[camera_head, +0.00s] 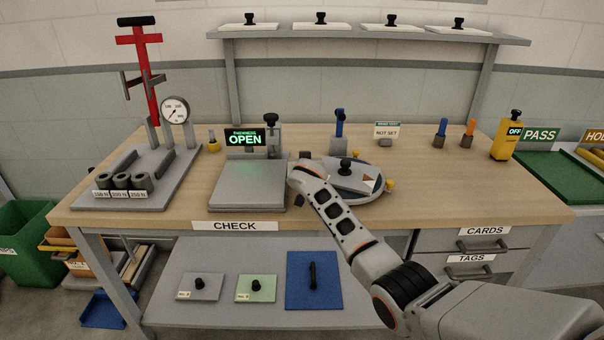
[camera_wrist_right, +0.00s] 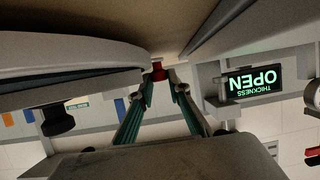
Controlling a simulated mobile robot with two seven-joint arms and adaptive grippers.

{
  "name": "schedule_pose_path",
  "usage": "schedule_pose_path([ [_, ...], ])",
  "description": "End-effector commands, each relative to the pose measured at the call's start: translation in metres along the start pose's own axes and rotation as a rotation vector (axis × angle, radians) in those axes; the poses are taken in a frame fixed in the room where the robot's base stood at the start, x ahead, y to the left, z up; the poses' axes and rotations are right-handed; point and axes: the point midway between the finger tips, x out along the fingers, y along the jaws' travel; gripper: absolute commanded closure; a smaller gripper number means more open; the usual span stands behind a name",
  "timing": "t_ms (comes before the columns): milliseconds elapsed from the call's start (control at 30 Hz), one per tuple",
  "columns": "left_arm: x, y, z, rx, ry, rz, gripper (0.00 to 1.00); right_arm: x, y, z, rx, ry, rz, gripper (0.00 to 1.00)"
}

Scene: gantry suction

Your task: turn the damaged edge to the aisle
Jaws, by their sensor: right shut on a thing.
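A round grey turntable (camera_head: 347,193) stands right of centre on the bench. A pale plate (camera_head: 352,171) with a black knob (camera_head: 345,164) lies on it, and an orange-brown mark shows at the plate's right side. The turntable's edge fills the left of the right wrist view (camera_wrist_right: 70,72), which is upside down. My right gripper (camera_wrist_right: 158,82) is shut on a small red peg (camera_wrist_right: 157,71) beside the turntable's edge; whether the peg joins the turntable is unclear. In the head view my own wrist hides the fingers and peg. My left gripper is not in view.
Left of the turntable stands a thickness gauge with a grey plate (camera_head: 248,187) and a display (camera_head: 244,138) reading OPEN. A yellow knob (camera_head: 390,185) is at the turntable's right. Blue and orange tools (camera_head: 455,132) and a yellow device (camera_head: 507,142) stand farther right.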

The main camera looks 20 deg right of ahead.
Motion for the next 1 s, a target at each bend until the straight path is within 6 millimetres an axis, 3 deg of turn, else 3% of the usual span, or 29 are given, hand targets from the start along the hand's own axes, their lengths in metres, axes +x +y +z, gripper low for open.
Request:
schedule_pose_path([
  [33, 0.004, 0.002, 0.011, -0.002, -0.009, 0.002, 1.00, 0.004, 0.000, 0.005, 0.007, -0.002, 0.014, 1.00],
  [200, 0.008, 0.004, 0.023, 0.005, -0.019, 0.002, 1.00, 0.009, 0.002, 0.001, 0.023, -0.001, 0.055, 1.00],
  [900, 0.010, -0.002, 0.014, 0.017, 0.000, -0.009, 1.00, 0.011, 0.005, -0.006, 0.038, 0.002, 0.090, 1.00],
  [933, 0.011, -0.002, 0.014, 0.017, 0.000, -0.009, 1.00, 0.011, 0.005, -0.006, 0.038, 0.002, 0.090, 0.80],
  [1000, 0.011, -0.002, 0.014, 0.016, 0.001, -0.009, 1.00, 0.011, 0.005, -0.006, 0.038, 0.002, 0.089, 0.76],
])
